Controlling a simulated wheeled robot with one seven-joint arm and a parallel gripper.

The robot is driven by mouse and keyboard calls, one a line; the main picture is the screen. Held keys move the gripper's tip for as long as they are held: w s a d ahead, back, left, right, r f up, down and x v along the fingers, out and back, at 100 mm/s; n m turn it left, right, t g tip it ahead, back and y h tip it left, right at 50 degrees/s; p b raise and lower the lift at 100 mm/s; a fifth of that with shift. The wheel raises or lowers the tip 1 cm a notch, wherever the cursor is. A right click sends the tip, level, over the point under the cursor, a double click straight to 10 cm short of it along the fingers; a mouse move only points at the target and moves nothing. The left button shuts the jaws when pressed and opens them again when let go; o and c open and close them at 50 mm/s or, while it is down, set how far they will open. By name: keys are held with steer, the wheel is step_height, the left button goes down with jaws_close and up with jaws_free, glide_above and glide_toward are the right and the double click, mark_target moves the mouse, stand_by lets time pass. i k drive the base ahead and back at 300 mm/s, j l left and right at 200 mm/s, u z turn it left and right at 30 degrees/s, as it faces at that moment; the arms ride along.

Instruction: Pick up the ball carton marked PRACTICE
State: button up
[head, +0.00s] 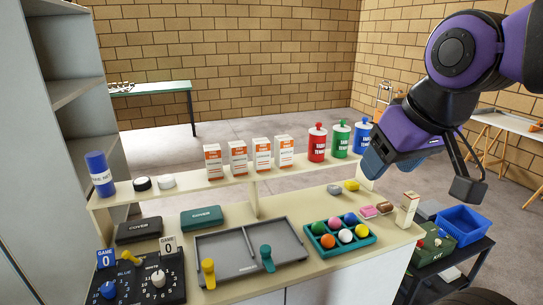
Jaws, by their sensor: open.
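Several orange-and-white cartons stand upright in a row on the raised shelf: the leftmost carton (213,161), a second carton (238,158), a third carton (262,154) and the rightmost carton (285,152). Their small print is too blurred to tell which is marked PRACTICE. A pale carton (408,208) stands on the right end of the counter, its marking unreadable. My gripper (421,177) is open and empty, up at the right, in front of the shelf's right end and well to the right of the row.
Red (317,144), green (341,140) and blue (362,137) canisters stand right of the cartons. Below, the counter holds a grey tray (222,244) and a teal ball tray (325,248).

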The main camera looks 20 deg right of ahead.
mark_target(238, 151)
steer(key=i+j, duration=0.1)
steer(key=i, duration=0.35)
steer(key=i+j, duration=0.15)
steer(key=i, duration=0.3)
